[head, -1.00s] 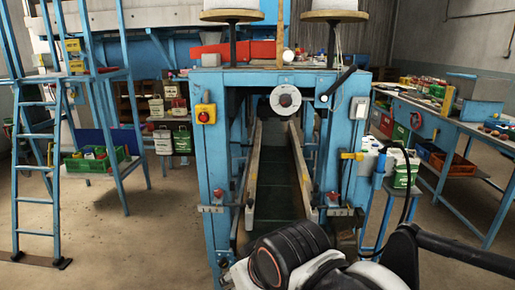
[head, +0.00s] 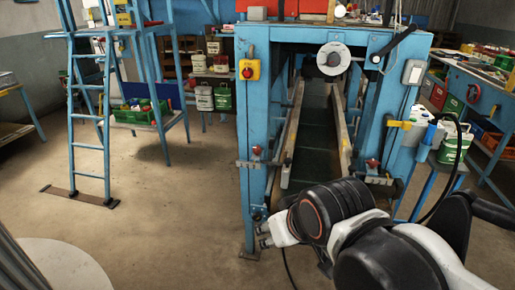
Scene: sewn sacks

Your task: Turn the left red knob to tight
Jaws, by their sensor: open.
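The left red knob (head: 257,151) sits on a small metal bracket on the front left leg of the blue machine (head: 258,110). A second red knob (head: 372,164) is on the right side of the machine's front. My gripper (head: 263,236) is low in front of the left leg, below the left knob and apart from it. Its two small fingertips point left and are open, with nothing seen between them. My black and white arm hides part of the machine's lower right.
A yellow box with a red button (head: 249,70) is higher on the same leg. A conveyor channel (head: 312,130) runs back between the legs. A blue ladder (head: 90,120) stands left, with a green crate (head: 140,112) behind. The floor between is clear.

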